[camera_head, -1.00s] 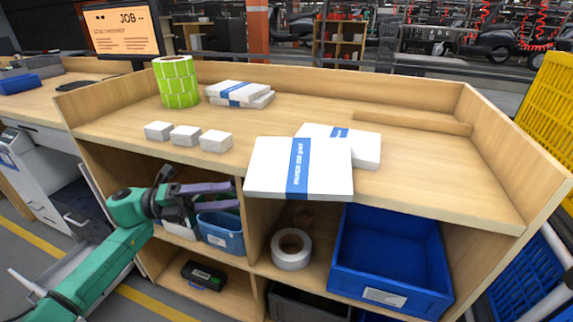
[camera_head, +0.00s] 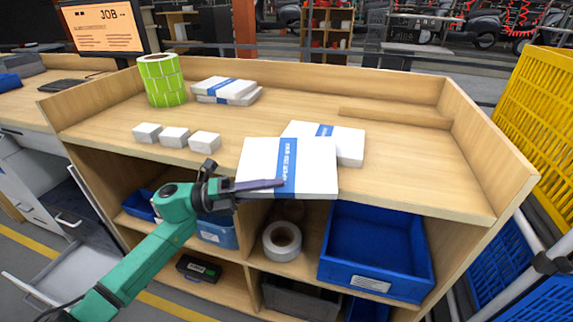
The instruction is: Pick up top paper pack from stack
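The top paper pack (camera_head: 310,168), white with a blue band, lies at the shelf's front edge and sticks out over it. It partly covers another white pack (camera_head: 350,146) behind it on the right. My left gripper (camera_head: 265,186) is at the front left part of the top pack. One dark purple finger lies across the pack's upper face in the picture. The other finger is mostly hidden, so I cannot tell whether they are closed on the pack. My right gripper is out of view.
The wooden bench top (camera_head: 400,170) is clear at the right. Small white boxes (camera_head: 174,137), a green roll (camera_head: 162,80) and another pack stack (camera_head: 226,90) stand to the left. Below are a blue bin (camera_head: 375,246) and a tape roll (camera_head: 282,241).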

